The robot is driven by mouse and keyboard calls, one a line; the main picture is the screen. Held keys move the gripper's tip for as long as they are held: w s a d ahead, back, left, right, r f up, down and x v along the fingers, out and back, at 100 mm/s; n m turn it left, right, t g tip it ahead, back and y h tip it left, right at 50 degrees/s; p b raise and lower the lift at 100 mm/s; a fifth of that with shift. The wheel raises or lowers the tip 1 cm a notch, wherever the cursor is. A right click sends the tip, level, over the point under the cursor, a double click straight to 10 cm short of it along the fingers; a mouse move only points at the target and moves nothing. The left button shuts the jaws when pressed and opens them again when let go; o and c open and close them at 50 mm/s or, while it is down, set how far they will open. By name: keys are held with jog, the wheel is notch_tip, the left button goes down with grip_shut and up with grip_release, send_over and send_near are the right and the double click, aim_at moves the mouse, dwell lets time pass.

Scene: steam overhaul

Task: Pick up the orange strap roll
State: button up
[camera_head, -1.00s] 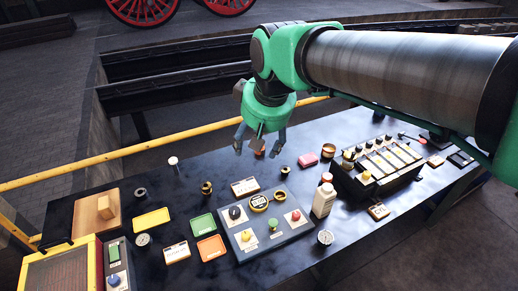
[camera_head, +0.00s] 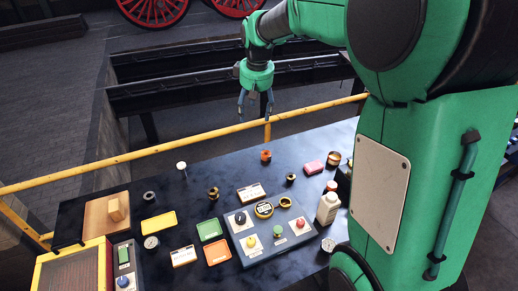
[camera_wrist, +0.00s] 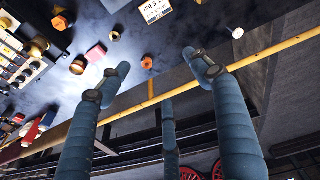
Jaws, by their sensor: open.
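The orange strap roll (camera_head: 265,155) stands on the dark bench top near its far edge, in the middle of the head view. It also shows in the wrist view (camera_wrist: 147,63), beyond my fingers and close to the yellow rail. My gripper (camera_head: 255,108) is open and empty. It hangs with fingers downward, higher in the picture than the roll and apart from it. In the wrist view, my spread blue fingers (camera_wrist: 157,78) have nothing between them.
A yellow rail (camera_head: 190,143) runs along the bench's far side. A pink block (camera_head: 314,167), a brass cup (camera_head: 334,158) and a white bottle (camera_head: 327,208) stand right of the roll. A control panel (camera_head: 268,228) and coloured trays lie nearer. The bench around the roll is clear.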

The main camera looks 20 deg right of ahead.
jog(key=w+d+f+n+g+p, duration=0.1)
jog(key=w+d+f, duration=0.3)
jog(key=w+f, duration=0.25)
jog(key=w+d+f+p, duration=0.1)
jog(key=w+d+f, duration=0.2)
jog(key=w+f, duration=0.3)
jog(key=n+g+p, duration=0.1)
jog(key=g+p, duration=0.1)
jog(key=p, duration=0.1)
send_over(266, 153)
notch_tip(266, 153, down, 18)
jog(key=f, duration=0.1)
jog(key=shift+s+r, duration=0.15)
jog(key=shift+r, duration=0.15)
jog(key=shift+f, duration=0.15)
jog(key=shift+f, duration=4.15)
jog(key=shift+f, duration=0.1)
jog(key=shift+f+p, duration=0.4)
jog(key=shift+f, duration=2.1)
